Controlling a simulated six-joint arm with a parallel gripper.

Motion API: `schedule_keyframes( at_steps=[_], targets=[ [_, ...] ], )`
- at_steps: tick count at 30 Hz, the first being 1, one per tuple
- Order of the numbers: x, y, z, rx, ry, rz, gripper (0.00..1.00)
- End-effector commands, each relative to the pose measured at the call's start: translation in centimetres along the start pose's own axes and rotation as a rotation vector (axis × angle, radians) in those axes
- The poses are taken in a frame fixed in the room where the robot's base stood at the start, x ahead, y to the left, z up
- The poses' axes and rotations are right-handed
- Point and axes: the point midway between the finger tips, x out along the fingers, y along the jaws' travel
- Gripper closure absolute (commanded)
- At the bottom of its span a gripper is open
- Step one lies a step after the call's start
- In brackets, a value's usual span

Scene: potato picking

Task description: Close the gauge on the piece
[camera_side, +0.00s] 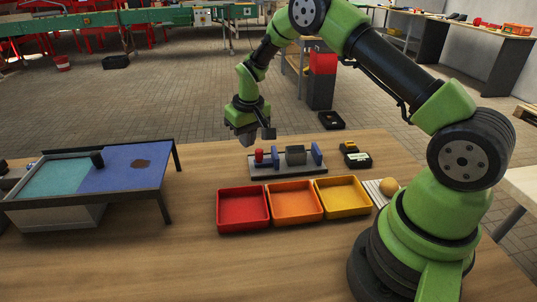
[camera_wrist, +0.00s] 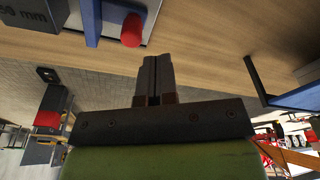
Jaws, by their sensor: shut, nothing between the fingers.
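The gauge (camera_side: 262,173) is a grey base on the table with two upright blue plates (camera_side: 275,155) and a red knob (camera_side: 259,156) at its left end. A grey block (camera_side: 296,155) stands between the plates, with a small gap to the left one. In the wrist view, the block (camera_wrist: 22,16) bears partly cut-off "mm" lettering, beside a blue plate (camera_wrist: 91,22) and the red knob (camera_wrist: 131,30). My gripper (camera_side: 250,138) is above and just left of the gauge, apart from it. Its fingers (camera_wrist: 153,62) are shut and empty, close to the red knob in the wrist view.
Red (camera_side: 242,223), orange (camera_side: 295,217) and yellow (camera_side: 342,207) trays stand in front of the gauge. A round yellowish piece (camera_side: 389,186) rests on a striped mat at right. A blue-topped stand (camera_side: 115,178) is at left. Small black-and-yellow items (camera_side: 356,157) lie right of the gauge.

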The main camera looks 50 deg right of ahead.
Motion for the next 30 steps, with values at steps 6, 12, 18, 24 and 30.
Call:
schedule_keyframes(
  at_steps=[6,12,18,24,30],
  targets=[
    [0.1,0.0,0.0,0.0,0.0,0.0,1.0],
    [0.9,0.0,0.2,0.0,-0.002,0.0,1.0],
    [2.0,0.0,0.3,-0.001,-0.002,0.0,1.0],
    [3.0,0.0,0.5,0.0,-0.001,0.0,1.0],
    [4.0,0.0,0.6,0.001,-0.001,0.0,1.0]
  ],
)
